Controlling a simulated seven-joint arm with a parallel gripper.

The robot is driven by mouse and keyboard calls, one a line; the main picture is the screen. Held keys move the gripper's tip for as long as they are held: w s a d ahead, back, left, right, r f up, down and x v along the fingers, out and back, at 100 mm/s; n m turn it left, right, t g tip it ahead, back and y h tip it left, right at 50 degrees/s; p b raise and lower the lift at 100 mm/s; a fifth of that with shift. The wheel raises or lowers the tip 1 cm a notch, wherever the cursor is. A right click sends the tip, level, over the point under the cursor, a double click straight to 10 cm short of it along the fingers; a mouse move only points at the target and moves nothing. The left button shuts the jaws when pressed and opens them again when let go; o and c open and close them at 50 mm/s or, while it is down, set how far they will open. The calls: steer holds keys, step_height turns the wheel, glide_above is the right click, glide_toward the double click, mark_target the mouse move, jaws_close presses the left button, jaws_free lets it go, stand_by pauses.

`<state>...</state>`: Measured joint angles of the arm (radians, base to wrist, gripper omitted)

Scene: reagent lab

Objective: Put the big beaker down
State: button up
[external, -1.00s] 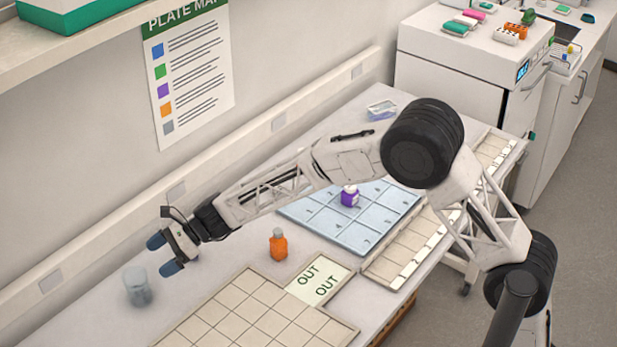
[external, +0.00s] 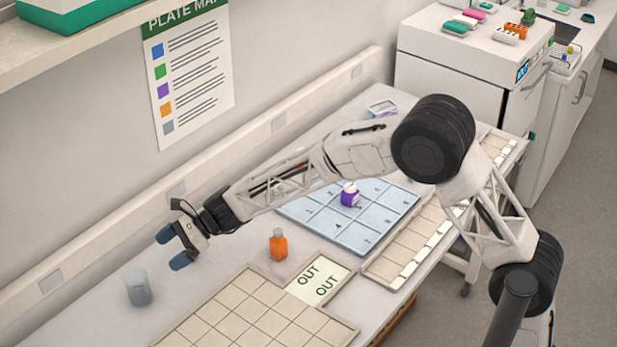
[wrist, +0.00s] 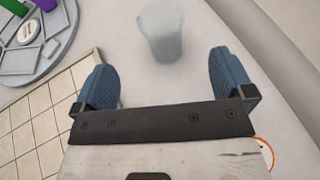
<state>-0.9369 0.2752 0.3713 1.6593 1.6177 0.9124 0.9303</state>
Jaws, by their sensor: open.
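The big beaker (external: 138,287) is a clear grey cup standing upright on the bench at the left. It also shows in the wrist view (wrist: 162,30), ahead of the fingers and apart from them. My gripper (external: 173,248) is open and empty, with blue fingertips, to the upper right of the beaker in the external view. In the wrist view my gripper (wrist: 165,80) has its two blue fingers spread wide with nothing between them.
An orange bottle (external: 278,246) stands right of my gripper. A purple bottle (external: 349,196) stands on the blue numbered mat (external: 340,228). A beige grid tray (external: 243,310) and an OUT card (external: 318,279) lie in front. A round grey tray (wrist: 62,38) shows in the wrist view.

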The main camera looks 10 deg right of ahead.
stand_by(0.4)
steer(key=w+d+r+n+t+h, duration=0.1)
steer(key=w+d+r+n, duration=0.2)
steer(key=d, duration=0.8)
steer(key=w+d+r+n+t+h, duration=0.1)
steer(key=w+d+r, duration=0.3)
steer(key=d, duration=0.7)
steer(key=s+d+r+n+t+h, duration=0.1)
steer(key=d+r+n, duration=0.15)
steer(key=d, duration=0.85)
steer(key=d+r+n+t+h, duration=0.1)
steer(key=d+r+h, duration=0.15)
steer(key=d, duration=0.95)
steer(key=s+d+n+t+h, duration=0.1)
steer(key=s+d, duration=0.5)
steer(key=d, duration=0.6)
steer(key=s+d+f+n+t+h, duration=0.1)
steer(key=s+d+n+h, duration=0.2)
steer(key=s+d, duration=0.4)
steer(key=s+d+f+n+t+h, duration=0.1)
steer(key=s+d, duration=0.5)
steer(key=d, duration=1.2)
steer(key=shift+s+d+n+t+h, duration=0.25)
steer(key=shift+n+h, duration=0.2)
steer(key=shift+h, duration=0.7)
